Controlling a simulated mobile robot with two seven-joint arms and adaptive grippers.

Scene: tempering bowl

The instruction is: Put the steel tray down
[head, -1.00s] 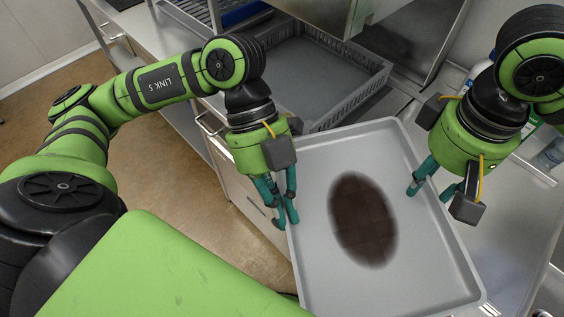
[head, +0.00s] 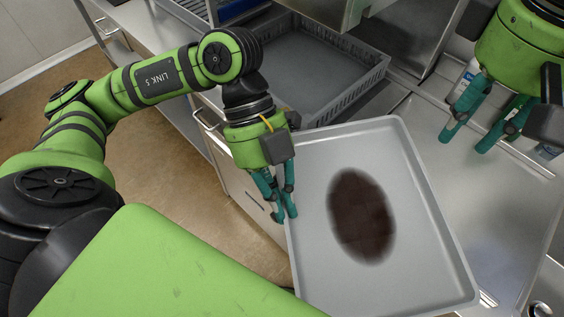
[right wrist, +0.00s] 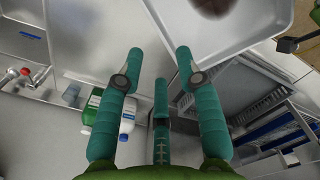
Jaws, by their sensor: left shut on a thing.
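The steel tray (head: 441,277) is a pale grey rimmed rectangle in the head view, with a dark brown, soft-edged oval patch (head: 360,215) on its floor. Its left part shows over the counter's front edge; I cannot tell whether its underside rests on the counter. My left gripper (head: 283,217) is shut on the tray's left rim. My right gripper (head: 470,142) is open and empty, up and right of the tray, apart from it. In the right wrist view its spread fingers (right wrist: 158,60) hold nothing, and the tray (right wrist: 222,40) shows at the top.
A grey slatted crate (head: 345,104) stands behind the tray. Bare steel counter (head: 495,225) lies to its right. Bottles, one with a green body and white label (right wrist: 104,112), stand at the back near my right gripper. A tap with red parts (right wrist: 22,73) shows in the right wrist view.

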